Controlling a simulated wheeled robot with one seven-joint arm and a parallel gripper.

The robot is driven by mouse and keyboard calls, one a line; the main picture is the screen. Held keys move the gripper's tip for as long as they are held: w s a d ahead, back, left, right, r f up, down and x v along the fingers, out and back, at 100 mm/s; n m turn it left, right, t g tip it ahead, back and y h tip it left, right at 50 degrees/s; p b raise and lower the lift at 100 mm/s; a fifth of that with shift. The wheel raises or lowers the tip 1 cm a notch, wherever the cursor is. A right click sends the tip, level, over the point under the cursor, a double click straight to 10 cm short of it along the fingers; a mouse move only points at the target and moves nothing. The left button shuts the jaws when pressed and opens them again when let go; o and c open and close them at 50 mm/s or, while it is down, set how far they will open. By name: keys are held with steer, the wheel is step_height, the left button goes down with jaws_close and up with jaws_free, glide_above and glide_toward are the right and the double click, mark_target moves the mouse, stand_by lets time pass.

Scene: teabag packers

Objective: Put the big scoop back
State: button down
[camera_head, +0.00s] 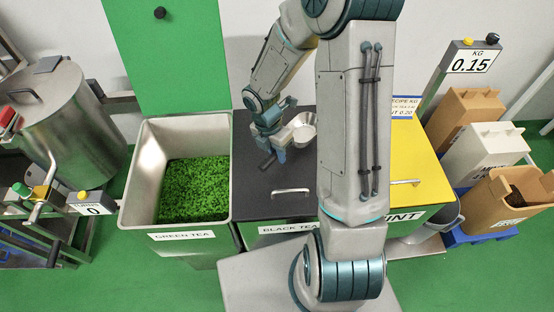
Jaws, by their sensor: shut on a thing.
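My gripper (272,141) is above the closed dark lid of the black tea bin, near its left side. It is shut on a metal scoop (303,131), whose rounded bowl shows just right of the fingers. A dark handle end (266,161) shows below the fingers. The scoop is partly hidden by the gripper, and I cannot tell whether it touches the lid.
The green tea bin (139,178) stands open at left, its green lid (170,60) upright. The black tea lid (273,203) and yellow mint lid (425,170) are closed. Another metal piece (420,247) shows by the mint bin. A scale display (472,61) reads 0.15. Boxes (470,108) stand right.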

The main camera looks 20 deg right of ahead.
steer(key=shift+w+a+x, duration=0.15)
steer(key=shift+x, duration=0.8)
steer(key=shift+w+a+x, duration=0.1)
steer(key=shift+w+x, duration=0.05)
steer(key=shift+x, duration=0.8)
steer(key=shift+f, duration=0.2)
steer(key=c, duration=1.3)
jaws_free()
steer(key=v, duration=1.2)
steer(key=s+d+r+m+t, duration=0.1)
steer(key=s+r+m+t, duration=0.1)
steer(key=s+r+m, duration=0.5)
steer(key=s+d+r+m+t+y, duration=0.1)
steer(key=s+r+m+t, duration=0.2)
steer(key=s+r+m, duration=0.5)
steer(key=shift+r+m+y, duration=0.3)
steer(key=shift+r+m, duration=0.4)
steer(key=shift+m, duration=4.2)
